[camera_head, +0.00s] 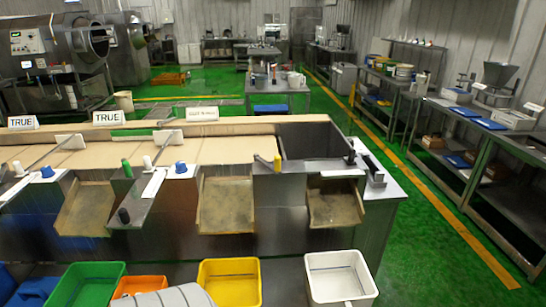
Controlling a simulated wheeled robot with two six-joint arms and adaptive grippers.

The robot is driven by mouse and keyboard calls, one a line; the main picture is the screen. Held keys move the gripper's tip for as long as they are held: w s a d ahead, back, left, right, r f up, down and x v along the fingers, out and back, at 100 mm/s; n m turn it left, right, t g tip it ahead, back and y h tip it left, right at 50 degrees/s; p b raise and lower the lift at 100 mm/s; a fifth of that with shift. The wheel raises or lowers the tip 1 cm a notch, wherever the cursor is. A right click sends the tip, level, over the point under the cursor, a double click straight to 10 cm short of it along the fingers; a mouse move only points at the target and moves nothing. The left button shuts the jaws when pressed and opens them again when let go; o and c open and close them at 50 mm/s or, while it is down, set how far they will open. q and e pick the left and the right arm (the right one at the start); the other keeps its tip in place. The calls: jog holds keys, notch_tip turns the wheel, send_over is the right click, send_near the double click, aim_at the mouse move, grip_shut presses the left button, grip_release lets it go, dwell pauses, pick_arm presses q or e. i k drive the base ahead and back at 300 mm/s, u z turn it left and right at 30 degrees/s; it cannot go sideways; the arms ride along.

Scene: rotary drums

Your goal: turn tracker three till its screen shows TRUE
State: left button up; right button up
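Three small screens stand along the back edge of the sorting bench. The left screen (23,122) and the middle screen (107,117) read TRUE. The right screen (202,113) shows longer, smaller text that I cannot read surely; it does not look like TRUE. Coloured knobs sit along the bench front: a blue knob (47,170), a green knob (127,167), another blue knob (181,168) and a yellow knob (277,163). No tracker number is legible, so I cannot tell which control belongs to tracker three. Neither gripper is in view.
Below the bench chutes stand a green bin (88,284), an orange bin (138,284), a yellow bin (229,282) and a white bin (340,278). A rounded grey part, probably mine, covers the bottom edge. Green floor is clear to the right, before side tables (500,140).

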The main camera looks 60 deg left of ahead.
aim_at(181, 167)
jog(key=z, duration=0.55)
jog(key=k, duration=1.2)
jog(key=u, duration=1.7)
jog(key=i, duration=0.3)
